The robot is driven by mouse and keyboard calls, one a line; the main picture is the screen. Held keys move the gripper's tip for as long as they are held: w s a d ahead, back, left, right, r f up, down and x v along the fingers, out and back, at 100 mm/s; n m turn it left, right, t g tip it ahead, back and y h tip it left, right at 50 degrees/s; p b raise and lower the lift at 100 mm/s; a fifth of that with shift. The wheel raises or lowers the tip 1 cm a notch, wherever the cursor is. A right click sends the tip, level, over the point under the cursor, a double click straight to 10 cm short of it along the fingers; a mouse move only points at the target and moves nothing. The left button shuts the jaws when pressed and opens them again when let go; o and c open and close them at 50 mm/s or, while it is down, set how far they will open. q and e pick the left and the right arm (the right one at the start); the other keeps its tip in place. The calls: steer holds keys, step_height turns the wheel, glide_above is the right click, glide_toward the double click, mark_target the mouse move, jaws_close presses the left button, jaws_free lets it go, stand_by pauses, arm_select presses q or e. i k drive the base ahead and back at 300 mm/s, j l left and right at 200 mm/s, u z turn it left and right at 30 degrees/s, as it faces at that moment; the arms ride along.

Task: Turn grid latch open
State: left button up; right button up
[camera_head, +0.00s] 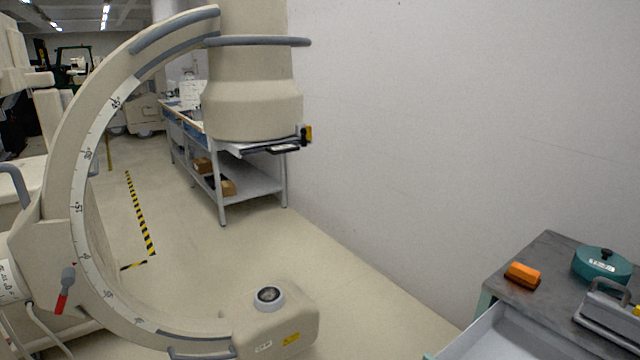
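A large beige C-arm machine (78,190) fills the left side, with a degree scale on its curved arm. Its upper cylinder (252,95) hangs in front of the wall. A dark flat grid holder (272,148) sits at the cylinder's lower edge. A small yellow and black part (307,133) stands up at the holder's right end; it looks like the grid latch, but it is too small to tell how it is turned. Neither of my grippers is in view, and nothing touches the latch.
A grey cart (545,260) at lower right bears an orange block (522,274), a teal round container (602,265) and a grey handled device (608,312). The C-arm's lower housing (285,325) stands low in the middle. A shelved workbench (250,185) is behind. Floor between housing and wall is clear.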

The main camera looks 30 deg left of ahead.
mark_target(306, 133)
steer(key=u, duration=1.15)
